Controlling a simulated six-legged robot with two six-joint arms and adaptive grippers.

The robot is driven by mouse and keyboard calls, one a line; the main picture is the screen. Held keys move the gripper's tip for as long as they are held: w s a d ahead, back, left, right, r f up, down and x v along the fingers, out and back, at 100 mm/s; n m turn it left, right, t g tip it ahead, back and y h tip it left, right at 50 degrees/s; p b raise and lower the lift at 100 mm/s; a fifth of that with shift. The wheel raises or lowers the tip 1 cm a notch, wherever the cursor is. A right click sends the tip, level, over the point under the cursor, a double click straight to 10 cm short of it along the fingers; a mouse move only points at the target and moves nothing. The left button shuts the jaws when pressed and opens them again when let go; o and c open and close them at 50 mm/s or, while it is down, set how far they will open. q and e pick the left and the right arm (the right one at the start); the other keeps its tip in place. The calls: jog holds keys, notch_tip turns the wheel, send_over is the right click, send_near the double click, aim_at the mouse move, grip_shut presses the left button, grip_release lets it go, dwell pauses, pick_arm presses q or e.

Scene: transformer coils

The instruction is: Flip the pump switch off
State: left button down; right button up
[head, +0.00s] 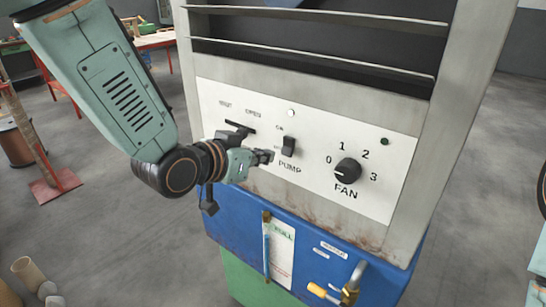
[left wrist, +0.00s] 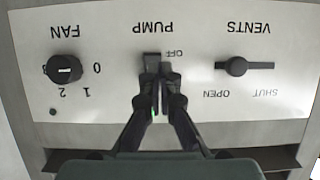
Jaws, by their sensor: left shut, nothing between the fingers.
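The pump switch (head: 289,146) is a small black switch above the word PUMP on the white control panel (head: 225,92). My left gripper (head: 268,156) is shut and empty, with its tips just left of the switch in the head view. In the left wrist view, which shows the panel upside down, the closed fingertips (left wrist: 159,84) overlap the ON side of the switch (left wrist: 151,57). The OFF label beside it is readable there. I cannot tell whether the tips touch the switch, or its exact position. My right gripper is in neither view.
The fan knob (head: 347,171) is right of the switch and points near 0. The vents handle (left wrist: 232,67) is on the other side, close to my left gripper. Metal slats (head: 330,56) are above the panel.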

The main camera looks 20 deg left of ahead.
aim_at(288, 146)
pick_arm(q)
jog(key=shift+x, duration=1.9)
jog(key=shift+w+d+f+t+b, duration=0.15)
jog(key=shift+w+f+t+b, duration=0.3)
jog(key=shift+b, duration=0.8)
jog(key=shift+s+r, duration=0.15)
jog(key=shift+r, duration=0.1)
